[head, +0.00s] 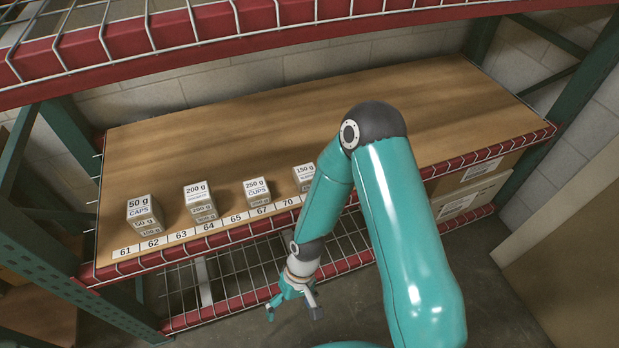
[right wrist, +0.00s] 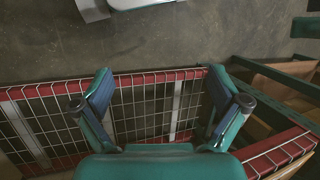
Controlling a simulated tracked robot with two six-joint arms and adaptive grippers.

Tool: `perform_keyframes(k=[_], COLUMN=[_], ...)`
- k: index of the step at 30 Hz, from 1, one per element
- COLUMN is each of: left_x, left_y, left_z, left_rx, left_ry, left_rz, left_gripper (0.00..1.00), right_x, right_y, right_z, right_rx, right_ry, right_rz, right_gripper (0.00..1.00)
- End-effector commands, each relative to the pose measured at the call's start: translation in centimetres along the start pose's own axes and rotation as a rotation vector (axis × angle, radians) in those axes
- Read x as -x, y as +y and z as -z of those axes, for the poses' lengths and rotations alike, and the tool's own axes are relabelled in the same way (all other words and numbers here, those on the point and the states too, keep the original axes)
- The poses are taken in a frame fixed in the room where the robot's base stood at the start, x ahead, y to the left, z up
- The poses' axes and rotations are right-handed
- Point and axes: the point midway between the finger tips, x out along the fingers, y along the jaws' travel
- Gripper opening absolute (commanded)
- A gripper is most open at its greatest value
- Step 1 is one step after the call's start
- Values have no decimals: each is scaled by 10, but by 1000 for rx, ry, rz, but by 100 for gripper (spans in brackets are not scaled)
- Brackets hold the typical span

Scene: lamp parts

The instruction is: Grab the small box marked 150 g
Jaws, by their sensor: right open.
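The small box marked 150 g (head: 304,173) stands on the wooden shelf (head: 240,131) near its front edge, in the head view. It is the rightmost box I see, and my right arm passes close beside it and may cover part of it. My right gripper (head: 294,310) is open and empty, low in front of the shelf and well below the box. In the right wrist view its two fingers (right wrist: 159,76) are spread, with wire mesh and floor behind them and no box. My left gripper is not in view.
Boxes marked 250 g (head: 257,190), 200 g (head: 197,195) and 50 g (head: 142,208) stand left along the numbered edge. A red beam with wire mesh (head: 230,28) hangs above the shelf. A lower mesh deck (head: 230,280) lies beneath. The shelf's back is clear.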

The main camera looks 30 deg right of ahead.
Motion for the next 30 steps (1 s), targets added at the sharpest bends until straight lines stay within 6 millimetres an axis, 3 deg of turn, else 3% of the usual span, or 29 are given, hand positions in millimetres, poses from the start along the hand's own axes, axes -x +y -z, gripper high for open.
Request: perform_keyframes(k=[1,4,7,9,12,15,18,21,30], left_x=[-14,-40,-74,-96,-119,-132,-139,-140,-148], left_y=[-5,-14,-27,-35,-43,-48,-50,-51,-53], left_z=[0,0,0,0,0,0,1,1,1], left_rx=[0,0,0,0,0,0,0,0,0], left_ry=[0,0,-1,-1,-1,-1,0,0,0], left_rz=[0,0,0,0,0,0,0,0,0], left_gripper=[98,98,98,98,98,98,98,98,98], right_x=[10,60,143,204,271,309,323,324,280], right_y=[9,34,62,77,88,91,91,93,111], right_z=[31,92,149,169,175,171,169,171,201], right_rx=[10,30,20,-4,-34,-48,-50,-50,-51], right_ry=[17,67,201,314,456,552,596,610,606], right_rz=[-23,-112,-227,-287,-331,-343,-345,-343,-342], right_gripper=[98,98,98,98,98,98,98,98,98])
